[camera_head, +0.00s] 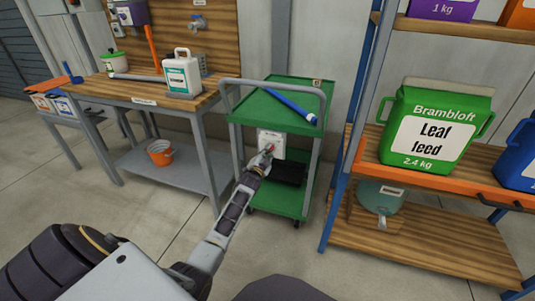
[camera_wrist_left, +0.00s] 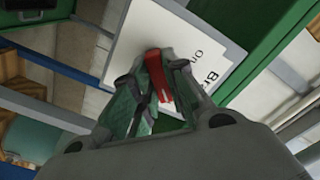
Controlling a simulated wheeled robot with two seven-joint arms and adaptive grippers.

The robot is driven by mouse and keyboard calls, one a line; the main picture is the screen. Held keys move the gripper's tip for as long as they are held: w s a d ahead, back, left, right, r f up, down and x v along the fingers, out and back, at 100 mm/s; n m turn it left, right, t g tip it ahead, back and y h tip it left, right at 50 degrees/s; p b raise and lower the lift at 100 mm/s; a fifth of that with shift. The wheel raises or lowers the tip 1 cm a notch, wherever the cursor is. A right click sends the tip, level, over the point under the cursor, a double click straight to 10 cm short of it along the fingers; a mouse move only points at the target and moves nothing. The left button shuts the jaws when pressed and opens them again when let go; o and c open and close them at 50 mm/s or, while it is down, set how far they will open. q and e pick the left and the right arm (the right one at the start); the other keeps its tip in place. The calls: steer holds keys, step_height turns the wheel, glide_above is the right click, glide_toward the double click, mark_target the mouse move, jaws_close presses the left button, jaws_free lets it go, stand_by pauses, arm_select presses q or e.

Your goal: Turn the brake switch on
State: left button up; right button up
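The brake switch is a red lever (camera_wrist_left: 159,76) on a white plate (camera_wrist_left: 228,48) with dark lettering, partly legible. In the head view the white plate (camera_head: 271,141) is fixed to the green trolley, below its top tray. My left gripper (camera_head: 267,151) reaches the plate and covers part of it. In the left wrist view my left gripper (camera_wrist_left: 160,72) has its fingers apart, one on each side of the red lever. Whether either finger touches the lever is hard to tell. My right gripper is out of view.
The green trolley (camera_head: 262,108) carries a blue-handled tool (camera_head: 291,106) on top and a black box (camera_head: 290,172) below. A workbench (camera_head: 133,90) stands left of it, with an orange bucket (camera_head: 160,152) underneath. A shelving rack (camera_head: 430,230) stands close on the right. Open floor lies in front.

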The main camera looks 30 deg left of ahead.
arm_select(q)
steer(key=shift+n+p, duration=0.3)
jaws_close()
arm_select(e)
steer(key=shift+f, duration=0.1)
arm_select(q)
steer(key=shift+d+f+n+p, duration=0.1)
steer(key=shift+n+p, duration=2.65)
steer(key=shift+n, duration=5.85)
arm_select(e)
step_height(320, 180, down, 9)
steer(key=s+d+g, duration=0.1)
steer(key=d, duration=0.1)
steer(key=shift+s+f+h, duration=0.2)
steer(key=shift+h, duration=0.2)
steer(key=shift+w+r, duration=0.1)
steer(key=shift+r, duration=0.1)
arm_select(q)
steer(key=o, duration=0.7)
jaws_free()
steer(key=shift+o, duration=0.3)
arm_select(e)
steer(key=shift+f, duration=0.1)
